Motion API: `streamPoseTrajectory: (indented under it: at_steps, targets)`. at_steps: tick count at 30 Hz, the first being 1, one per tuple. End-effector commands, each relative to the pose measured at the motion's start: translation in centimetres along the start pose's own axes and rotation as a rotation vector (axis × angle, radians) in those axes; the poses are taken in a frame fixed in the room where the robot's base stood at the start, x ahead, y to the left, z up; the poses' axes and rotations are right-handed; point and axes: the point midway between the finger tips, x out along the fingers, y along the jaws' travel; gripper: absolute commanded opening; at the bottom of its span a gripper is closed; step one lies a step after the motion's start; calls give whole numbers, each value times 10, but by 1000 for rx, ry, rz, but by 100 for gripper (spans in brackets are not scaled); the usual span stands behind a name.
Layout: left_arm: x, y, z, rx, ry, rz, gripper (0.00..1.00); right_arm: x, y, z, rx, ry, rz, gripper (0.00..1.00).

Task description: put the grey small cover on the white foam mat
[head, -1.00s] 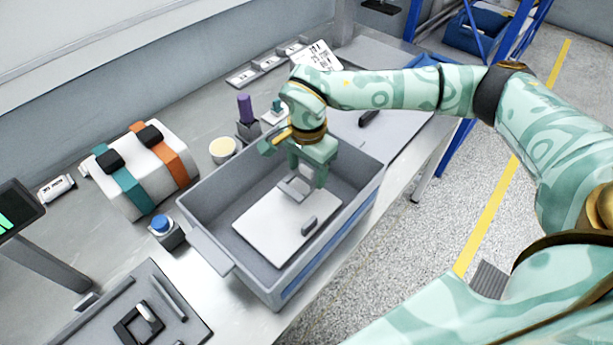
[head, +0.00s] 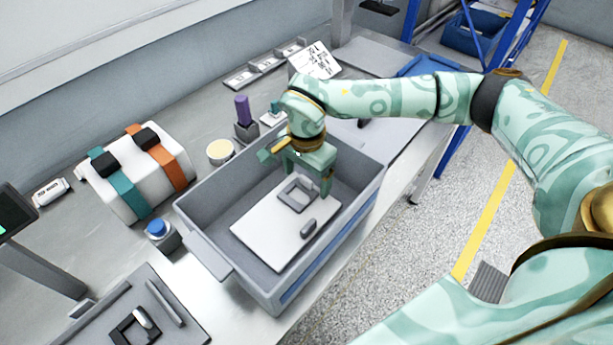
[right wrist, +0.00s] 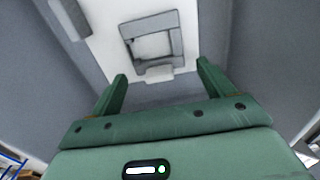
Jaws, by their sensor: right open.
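The grey small cover (head: 284,196), a square frame with an open middle, lies on the white foam mat (head: 265,232) inside the grey tote, towards the mat's far right part. It looks flat. My right gripper (head: 308,181) is just above it with the jaws open and nothing between them. In the right wrist view the cover (right wrist: 178,42) lies beyond the open fingertips (right wrist: 161,72), on the white mat (right wrist: 105,42). My left gripper is not in view.
A small grey block (head: 308,228) also sits on the mat. The tote's walls (head: 213,250) surround the mat. A blue button (head: 157,228), a strapped white case (head: 137,172) and a dark tray (head: 180,317) stand to the left. A purple-handled item (head: 243,110) is behind.

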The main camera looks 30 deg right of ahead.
Motion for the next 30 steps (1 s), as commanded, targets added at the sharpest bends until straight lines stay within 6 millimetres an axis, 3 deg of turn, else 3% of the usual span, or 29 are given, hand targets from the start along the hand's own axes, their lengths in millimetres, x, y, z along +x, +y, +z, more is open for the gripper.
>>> streamPoseTrajectory:
  at_steps: [6,13,18,30]
  targets:
    - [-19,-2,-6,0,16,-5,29,-57,-1,-1,-1,4,-9,81]
    - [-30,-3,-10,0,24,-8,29,-100,-1,0,0,2,-6,81]
    - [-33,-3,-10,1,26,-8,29,-112,0,0,0,1,-2,81]
    - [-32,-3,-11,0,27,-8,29,-112,0,0,0,0,-1,81]
